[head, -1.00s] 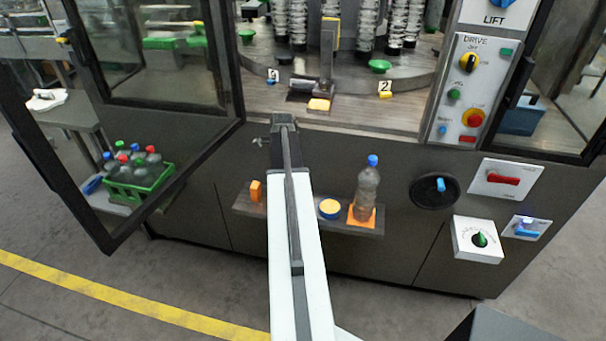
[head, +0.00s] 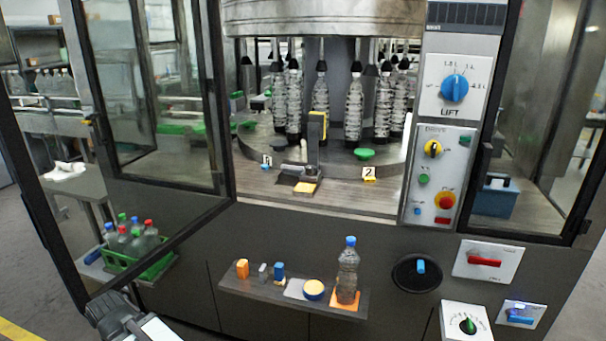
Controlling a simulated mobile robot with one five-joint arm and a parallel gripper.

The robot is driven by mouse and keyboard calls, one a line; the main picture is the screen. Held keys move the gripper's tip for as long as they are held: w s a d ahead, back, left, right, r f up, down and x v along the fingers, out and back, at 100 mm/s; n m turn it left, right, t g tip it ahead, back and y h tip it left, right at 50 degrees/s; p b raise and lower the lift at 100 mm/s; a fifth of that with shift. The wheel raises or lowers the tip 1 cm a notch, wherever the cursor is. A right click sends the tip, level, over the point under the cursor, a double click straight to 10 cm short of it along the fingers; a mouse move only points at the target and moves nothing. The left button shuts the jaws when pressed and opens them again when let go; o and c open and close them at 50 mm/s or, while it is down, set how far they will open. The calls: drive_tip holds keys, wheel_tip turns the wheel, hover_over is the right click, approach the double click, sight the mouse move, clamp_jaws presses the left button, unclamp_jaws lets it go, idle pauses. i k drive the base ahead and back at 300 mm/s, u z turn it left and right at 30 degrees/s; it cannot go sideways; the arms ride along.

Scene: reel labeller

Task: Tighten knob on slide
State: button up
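A small slide unit with a yellow-topped dark upright (head: 317,135) stands on the machine's steel deck, inside the open guard door. A yellow-orange block (head: 305,187) sits at its front foot. A light grey rounded piece (head: 303,150) stands just left of the upright; I cannot tell whether it is the knob. My gripper (head: 110,310) is at the lower left, in front of the door's lower edge and well away from the slide. It looks dark and blurred, and its fingers are not clear enough to tell open from shut. I see nothing held in it.
The framed glass door (head: 150,110) stands open at left. A shelf (head: 240,286) below the deck carries small blocks, a round yellow-and-blue piece and a bottle (head: 347,272). A green crate (head: 150,268) of bottles is behind the door. The control panel (head: 437,178) is right of the opening.

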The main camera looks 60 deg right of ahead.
sight(311, 169)
drive_tip(key=z, duration=3)
drive_tip(key=k, duration=0.9)
drive_tip(key=u, duration=0.95)
drive_tip(key=i, duration=1.05)
drive_tip(key=u, duration=0.05)
